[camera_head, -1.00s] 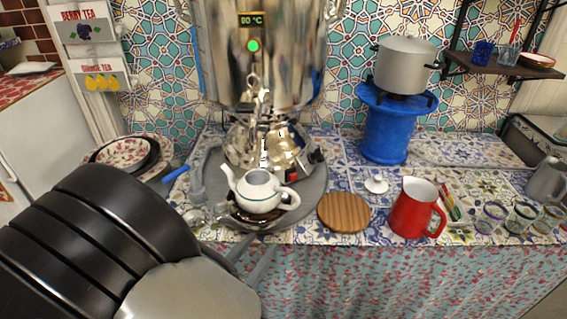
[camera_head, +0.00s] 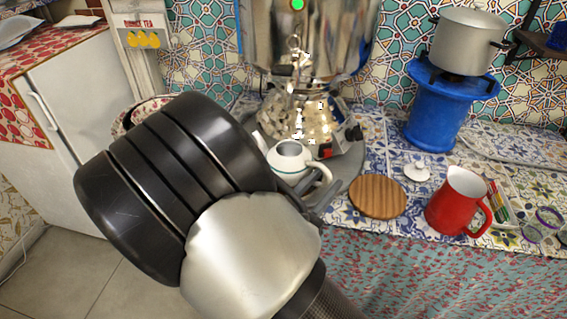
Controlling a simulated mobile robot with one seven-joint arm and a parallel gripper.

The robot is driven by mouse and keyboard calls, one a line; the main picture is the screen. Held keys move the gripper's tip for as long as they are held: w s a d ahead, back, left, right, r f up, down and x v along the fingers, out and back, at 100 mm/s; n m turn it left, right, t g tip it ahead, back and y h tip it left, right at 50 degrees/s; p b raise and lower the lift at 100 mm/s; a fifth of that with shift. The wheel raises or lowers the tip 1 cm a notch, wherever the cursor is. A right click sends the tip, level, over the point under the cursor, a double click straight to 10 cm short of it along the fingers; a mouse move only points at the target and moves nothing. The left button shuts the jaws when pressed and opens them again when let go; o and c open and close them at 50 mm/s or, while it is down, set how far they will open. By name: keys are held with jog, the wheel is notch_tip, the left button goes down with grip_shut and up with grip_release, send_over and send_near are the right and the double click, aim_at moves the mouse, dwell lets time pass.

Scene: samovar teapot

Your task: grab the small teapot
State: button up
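The small white teapot (camera_head: 289,160) with a thin green band stands lidless on the round grey tray (camera_head: 352,168) below the samovar. Its spout points left and its handle is at the right. My arm covers the tray's left and front part. My gripper (camera_head: 318,200) shows only as dark grey parts past the end of my arm, just in front of and below the teapot. The gap between its fingers is hidden, and I cannot tell whether they touch the teapot. A small white lid (camera_head: 417,171) lies apart on the tiled counter to the right.
The large metal samovar (camera_head: 318,50) stands right behind the teapot. A round wooden board (camera_head: 378,197) and a red pitcher (camera_head: 456,203) stand to the right near the counter's front edge. A blue stand (camera_head: 436,122) with a grey pot (camera_head: 467,42) is behind them.

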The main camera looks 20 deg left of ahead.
jog(key=shift+d+r+b+x, duration=0.1)
jog(key=shift+b+x, duration=0.1)
jog(key=shift+x, duration=0.7)
jog(key=shift+d+r+b+x, duration=0.1)
jog(key=shift+r+b+x, duration=0.1)
jog(key=shift+x, duration=0.75)
jog(key=shift+r+b+x, duration=0.1)
jog(key=shift+b+x, duration=0.1)
jog(key=shift+x, duration=0.7)
jog(key=shift+s, duration=0.1)
grip_shut()
